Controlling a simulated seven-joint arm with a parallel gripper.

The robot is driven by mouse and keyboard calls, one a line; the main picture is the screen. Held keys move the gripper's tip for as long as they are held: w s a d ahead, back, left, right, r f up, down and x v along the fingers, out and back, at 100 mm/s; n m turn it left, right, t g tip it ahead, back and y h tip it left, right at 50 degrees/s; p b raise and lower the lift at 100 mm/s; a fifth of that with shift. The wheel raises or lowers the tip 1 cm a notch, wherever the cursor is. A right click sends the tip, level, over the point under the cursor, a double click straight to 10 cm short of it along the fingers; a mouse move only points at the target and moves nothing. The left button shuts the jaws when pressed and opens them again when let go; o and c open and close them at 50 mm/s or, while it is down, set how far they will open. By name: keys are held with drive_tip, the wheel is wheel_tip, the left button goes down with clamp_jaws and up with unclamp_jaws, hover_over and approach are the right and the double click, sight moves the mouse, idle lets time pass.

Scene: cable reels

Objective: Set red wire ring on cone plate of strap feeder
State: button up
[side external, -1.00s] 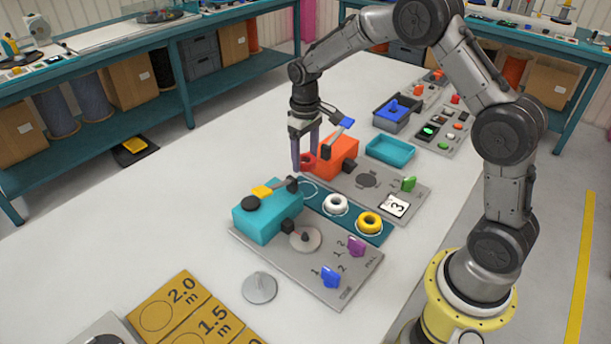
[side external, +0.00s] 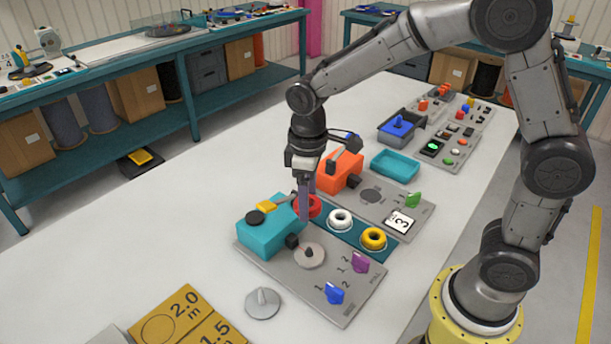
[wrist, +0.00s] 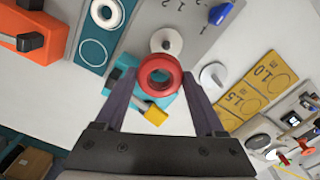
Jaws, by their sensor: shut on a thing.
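My gripper (side external: 304,215) is shut on the red wire ring (side external: 315,204), which also shows between the fingers in the wrist view (wrist: 145,75). The ring is held just beside the teal strap feeder (side external: 268,236); its exact height is hard to tell. The feeder's pale round cone plate (side external: 312,260), with a dark centre cone, lies on the grey base in front of the feeder. In the wrist view the cone plate (wrist: 176,40) is just beyond the ring, partly covered by it. Nothing sits on the plate that I can see.
A white ring (side external: 340,213) and a yellow ring (side external: 373,230) lie on the teal strip. An orange machine (side external: 344,172) stands behind. A loose grey disc (side external: 263,305) lies on the table. Blue (side external: 334,293) and purple (side external: 360,261) knobs rise from the base's front.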

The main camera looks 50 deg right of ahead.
sight(309, 248)
drive_tip(key=shift+s+a+n, duration=0.3)
drive_tip(key=shift+s+a, duration=0.25)
drive_tip(key=shift+s, duration=0.15)
wheel_tip(309, 248, down, 4)
drive_tip(key=shift+d, duration=0.1)
drive_tip(key=shift+w+f, duration=0.1)
drive_tip(key=shift+f, duration=2.8)
drive_tip(key=shift+f, duration=1.35)
drive_tip(key=o, duration=1.3)
drive_tip(key=shift+o, duration=0.2)
drive_tip(key=shift+r, duration=0.15)
wheel_tip(309, 248, up, 8)
drive_tip(key=shift+f, duration=0.1)
